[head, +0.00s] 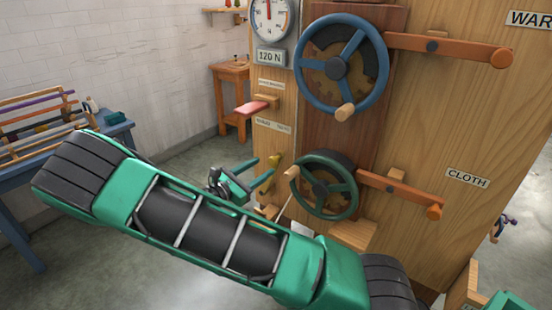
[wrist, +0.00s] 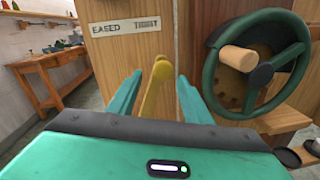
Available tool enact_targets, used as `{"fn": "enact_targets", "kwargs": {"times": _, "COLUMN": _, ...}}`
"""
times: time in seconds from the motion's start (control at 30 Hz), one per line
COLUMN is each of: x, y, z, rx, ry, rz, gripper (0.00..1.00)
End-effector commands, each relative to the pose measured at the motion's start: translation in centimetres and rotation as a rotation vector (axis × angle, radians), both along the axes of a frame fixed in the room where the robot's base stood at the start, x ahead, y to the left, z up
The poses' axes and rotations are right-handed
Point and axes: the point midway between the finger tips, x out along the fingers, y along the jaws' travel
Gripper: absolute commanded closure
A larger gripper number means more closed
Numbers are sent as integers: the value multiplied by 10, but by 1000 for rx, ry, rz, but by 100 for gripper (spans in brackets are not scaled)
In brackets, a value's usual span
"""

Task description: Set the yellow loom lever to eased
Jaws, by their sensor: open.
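The yellow loom lever (wrist: 154,88) stands on the wooden loom panel, below a label strip (wrist: 125,27) with EASED on the left and TIGHT on the right. In the wrist view its upper end leans a little to the right. The lever also shows in the head view (head: 270,178), partly hidden by my gripper. My gripper (wrist: 157,90) is open, with one teal finger on each side of the lever. Gaps show between the lever and both fingers. In the head view my gripper (head: 253,180) reaches toward the panel.
A green handwheel (wrist: 255,65) with a wooden knob is close to the right of my gripper. A wooden table (wrist: 50,75) stands behind at left.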

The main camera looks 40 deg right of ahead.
Motion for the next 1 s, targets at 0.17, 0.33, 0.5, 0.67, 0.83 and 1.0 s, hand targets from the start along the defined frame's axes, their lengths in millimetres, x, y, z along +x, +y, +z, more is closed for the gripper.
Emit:
{"fn": "enact_targets", "kwargs": {"times": 0.17, "x": 4, "y": -45, "z": 0, "rx": -1, "ry": 0, "rz": -22, "gripper": 55}}
{"fn": "enact_targets", "kwargs": {"times": 0.33, "x": 10, "y": -76, "z": 0, "rx": -2, "ry": 1, "rz": -25, "gripper": 55}}
{"fn": "enact_targets", "kwargs": {"times": 0.5, "x": 15, "y": -95, "z": 0, "rx": -1, "ry": 0, "rz": -25, "gripper": 55}}
{"fn": "enact_targets", "kwargs": {"times": 0.67, "x": 16, "y": -103, "z": 0, "rx": -1, "ry": 0, "rz": -25, "gripper": 55}}
{"fn": "enact_targets", "kwargs": {"times": 0.83, "x": 17, "y": -103, "z": 0, "rx": -2, "ry": 0, "rz": -24, "gripper": 55}}
{"fn": "enact_targets", "kwargs": {"times": 1.0, "x": 17, "y": -103, "z": 0, "rx": -1, "ry": 0, "rz": -24, "gripper": 71}}
